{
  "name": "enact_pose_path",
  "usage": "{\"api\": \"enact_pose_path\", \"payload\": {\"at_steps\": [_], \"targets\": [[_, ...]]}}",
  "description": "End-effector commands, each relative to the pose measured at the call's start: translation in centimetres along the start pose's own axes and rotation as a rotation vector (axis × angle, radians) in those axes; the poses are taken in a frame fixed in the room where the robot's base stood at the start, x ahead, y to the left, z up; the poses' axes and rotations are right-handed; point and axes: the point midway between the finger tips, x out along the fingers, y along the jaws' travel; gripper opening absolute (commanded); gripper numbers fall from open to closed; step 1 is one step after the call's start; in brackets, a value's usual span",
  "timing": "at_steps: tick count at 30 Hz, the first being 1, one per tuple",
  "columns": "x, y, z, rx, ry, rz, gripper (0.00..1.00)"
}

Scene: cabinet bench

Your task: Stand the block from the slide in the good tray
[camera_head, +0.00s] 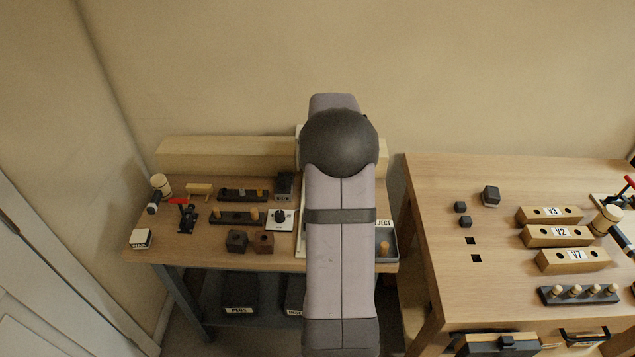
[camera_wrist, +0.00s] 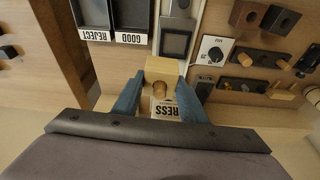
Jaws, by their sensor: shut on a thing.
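In the wrist view, my gripper (camera_wrist: 165,86) has its two blue fingers shut on a pale wooden block (camera_wrist: 165,68). A round, darker wooden spot shows on or beside the block, between the fingers; I cannot tell whether it is a hole or a peg. The good tray (camera_wrist: 130,38), labelled GOOD, is at the top of the wrist view, beyond the block and to its left. Its visible floor looks empty. In the head view my arm hides the gripper, the block and the good tray. I cannot make out the slide clearly.
The reject tray (camera_head: 385,254) holds a wooden peg, close right of my arm. A PRESS label (camera_wrist: 165,110) lies between my fingers. A dial plate (camera_head: 280,220), dark blocks (camera_head: 237,241) and peg racks crowd the left bench. A second bench (camera_head: 440,250) stands right, across a gap.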

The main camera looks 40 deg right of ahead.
Motion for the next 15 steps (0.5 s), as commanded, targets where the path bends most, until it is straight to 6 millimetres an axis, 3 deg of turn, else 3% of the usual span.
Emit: {"api": "enact_pose_path", "payload": {"at_steps": [1, 7, 15], "targets": [[-1.0, 0.8, -0.3, 0.015, 0.0, 0.004, 0.16], [-2.4, 4.2, 0.6, 0.076, -0.003, 0.021, 0.16], [-2.4, 7.2, 4.6, 0.161, -0.004, 0.045, 0.16]]}}
